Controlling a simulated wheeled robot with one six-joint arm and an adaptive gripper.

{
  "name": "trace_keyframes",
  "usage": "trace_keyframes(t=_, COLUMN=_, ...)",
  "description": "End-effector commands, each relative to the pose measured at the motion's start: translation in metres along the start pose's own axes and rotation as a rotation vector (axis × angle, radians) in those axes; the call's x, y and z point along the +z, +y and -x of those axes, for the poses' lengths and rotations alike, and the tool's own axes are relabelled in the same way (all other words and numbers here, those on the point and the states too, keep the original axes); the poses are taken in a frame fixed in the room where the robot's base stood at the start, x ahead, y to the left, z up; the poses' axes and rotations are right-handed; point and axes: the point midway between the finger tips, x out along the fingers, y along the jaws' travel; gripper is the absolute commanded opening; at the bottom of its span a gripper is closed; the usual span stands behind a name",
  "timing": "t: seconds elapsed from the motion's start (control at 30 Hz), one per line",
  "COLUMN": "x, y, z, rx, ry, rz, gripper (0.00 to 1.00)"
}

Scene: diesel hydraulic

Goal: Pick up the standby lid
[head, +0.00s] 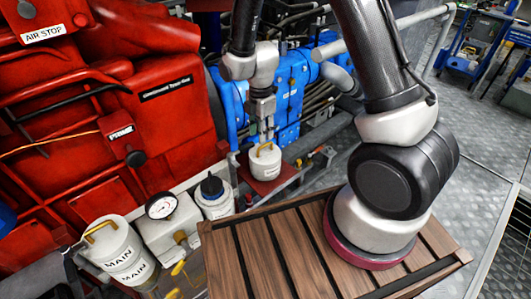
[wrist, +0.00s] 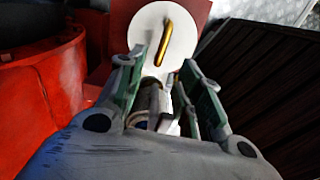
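A white round lid with a gold bar handle (head: 265,150) tops a white canister (head: 264,164) on a small red stand; no label is readable on it. I take this to be the standby lid. In the wrist view the lid (wrist: 150,32) shows as a white disc ahead of the fingers, its handle slanting across it. My gripper (head: 262,132) points down just above the lid. In the wrist view my gripper (wrist: 164,62) has its two fingers apart, with the near end of the handle between their tips. Contact with the handle cannot be told.
A white canister marked MAIN (head: 108,245), with its own gold handle, stands at the lower left. Beside it are a pressure gauge (head: 161,207) and a black-capped white bottle (head: 215,197). Red machinery (head: 110,130) and blue pipework (head: 292,95) stand behind. A slatted wooden top (head: 290,255) lies in front.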

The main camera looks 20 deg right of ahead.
Motion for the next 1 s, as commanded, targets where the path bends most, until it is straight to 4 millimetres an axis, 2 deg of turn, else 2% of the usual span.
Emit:
trace_keyframes(t=0.17, x=0.001, y=-0.001, z=-0.009, rx=-0.003, ry=0.0, rz=-0.001, gripper=0.35)
trace_keyframes(t=0.67, x=0.009, y=-0.008, z=-0.075, rx=-0.003, ry=0.0, rz=-0.001, gripper=0.35)
trace_keyframes(t=0.93, x=0.009, y=-0.007, z=-0.078, rx=0.001, ry=0.0, rz=-0.001, gripper=0.35)
trace_keyframes(t=1.0, x=0.009, y=-0.007, z=-0.078, rx=0.0, ry=0.0, rz=-0.001, gripper=0.24)
